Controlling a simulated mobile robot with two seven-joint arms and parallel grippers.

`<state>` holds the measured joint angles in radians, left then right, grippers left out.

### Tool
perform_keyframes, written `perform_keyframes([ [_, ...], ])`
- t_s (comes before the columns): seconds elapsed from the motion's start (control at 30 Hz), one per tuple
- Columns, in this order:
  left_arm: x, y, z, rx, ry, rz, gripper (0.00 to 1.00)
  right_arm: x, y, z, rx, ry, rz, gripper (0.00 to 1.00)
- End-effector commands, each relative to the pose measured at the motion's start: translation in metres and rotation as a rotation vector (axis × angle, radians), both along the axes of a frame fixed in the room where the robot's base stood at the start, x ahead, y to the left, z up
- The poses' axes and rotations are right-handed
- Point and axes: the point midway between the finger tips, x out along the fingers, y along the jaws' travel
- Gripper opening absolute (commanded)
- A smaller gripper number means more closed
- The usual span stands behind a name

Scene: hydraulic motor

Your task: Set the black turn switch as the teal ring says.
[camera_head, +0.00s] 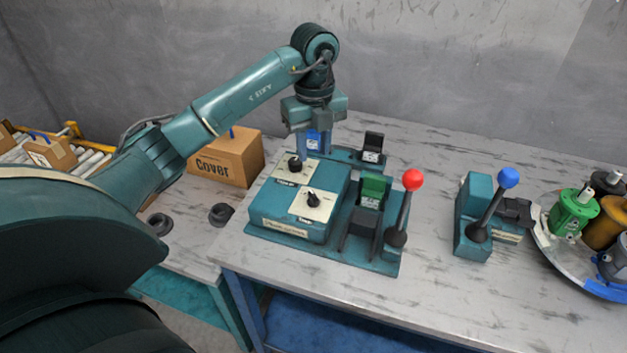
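A teal control box (283,231) on the table carries two black turn switches on pale plates. The rear black turn switch (296,164) sits just under my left gripper, and the front black turn switch (312,200) is uncovered. Small labels by the switches are too small to read well. I cannot make out a teal ring on either plate. My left gripper (305,152) points down at the rear switch. Its fingers overlap in this view, so I cannot tell whether they are open or touch the knob. My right gripper is not in view.
A red-knobbed lever (406,210) stands right of the box, beside a green block (373,190). A blue-knobbed lever (490,205) stands further right. A round tray (545,232) of motor parts is at the right edge. A cardboard box (228,160) stands behind my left arm.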

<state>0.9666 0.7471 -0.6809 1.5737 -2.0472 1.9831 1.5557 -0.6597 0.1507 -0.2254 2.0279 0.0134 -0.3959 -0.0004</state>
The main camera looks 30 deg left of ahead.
Motion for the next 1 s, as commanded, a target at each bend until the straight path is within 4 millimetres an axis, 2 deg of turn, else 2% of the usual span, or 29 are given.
perform_keyframes([
  [0.4, -0.002, -0.002, -0.081, -0.006, 0.006, -0.005, 0.34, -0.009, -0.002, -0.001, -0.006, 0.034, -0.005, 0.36],
  [0.6, -0.001, -0.002, -0.112, -0.007, 0.003, -0.006, 0.34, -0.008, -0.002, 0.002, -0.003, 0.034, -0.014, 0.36],
  [0.8, -0.001, -0.002, -0.125, -0.006, 0.0, -0.006, 0.34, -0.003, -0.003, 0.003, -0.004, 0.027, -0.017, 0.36],
  [1.0, -0.001, -0.002, -0.127, -0.006, 0.0, -0.007, 0.34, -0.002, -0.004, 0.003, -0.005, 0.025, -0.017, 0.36],
])
